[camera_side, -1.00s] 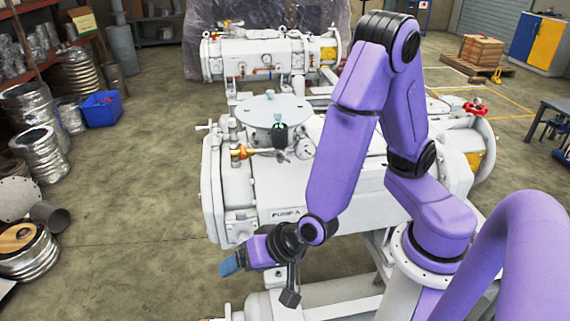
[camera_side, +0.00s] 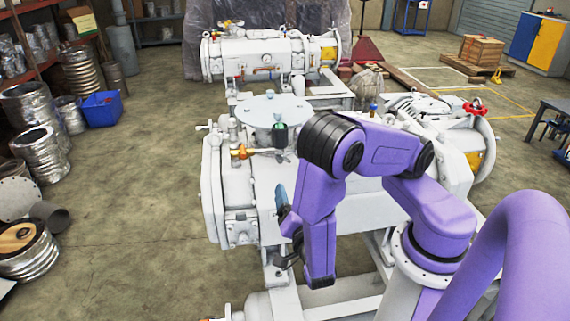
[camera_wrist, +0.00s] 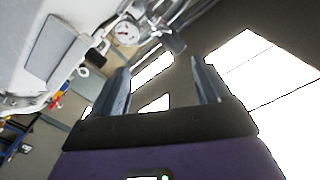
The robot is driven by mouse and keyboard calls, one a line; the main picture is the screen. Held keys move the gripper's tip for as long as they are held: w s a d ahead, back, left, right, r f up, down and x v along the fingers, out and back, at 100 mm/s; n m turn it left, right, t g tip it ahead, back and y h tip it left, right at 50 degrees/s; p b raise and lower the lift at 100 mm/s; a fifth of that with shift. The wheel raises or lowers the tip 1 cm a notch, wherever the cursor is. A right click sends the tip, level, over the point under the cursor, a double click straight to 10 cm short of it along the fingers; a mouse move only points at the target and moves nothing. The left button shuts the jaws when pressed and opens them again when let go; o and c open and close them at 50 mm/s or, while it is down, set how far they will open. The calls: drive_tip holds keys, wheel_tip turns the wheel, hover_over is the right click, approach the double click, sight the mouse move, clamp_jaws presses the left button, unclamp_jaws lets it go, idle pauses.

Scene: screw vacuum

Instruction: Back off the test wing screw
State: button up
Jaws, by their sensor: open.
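My gripper (camera_side: 281,192) is in front of the pump (camera_side: 222,190), with its blue fingers pointing up towards the top fittings. In the wrist view my gripper (camera_wrist: 162,66) is open, its two grey fingers wide apart with nothing between them. A grey metal fitting (camera_wrist: 172,42) shows just beyond the fingertips, apart from them; I cannot tell whether it is the test wing screw. A round gauge (camera_wrist: 125,33) is left of it. In the side view a brass valve (camera_side: 240,152) and a dark green part (camera_side: 280,136) sit by the pump's round top flange (camera_side: 272,112). I cannot pick out the wing screw for certain.
A second pump (camera_side: 265,55) stands behind. A red handwheel (camera_side: 474,107) is at the right end of the near pump. A blue bin (camera_side: 101,109) and metal ducts (camera_side: 40,150) are on the left. The floor left of the pump is clear.

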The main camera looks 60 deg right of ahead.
sight(284, 160)
drive_tip(key=x, duration=1.4)
drive_tip(key=shift+w+d, duration=0.1)
drive_tip(key=shift+c, duration=0.3)
drive_tip(key=c, duration=1)
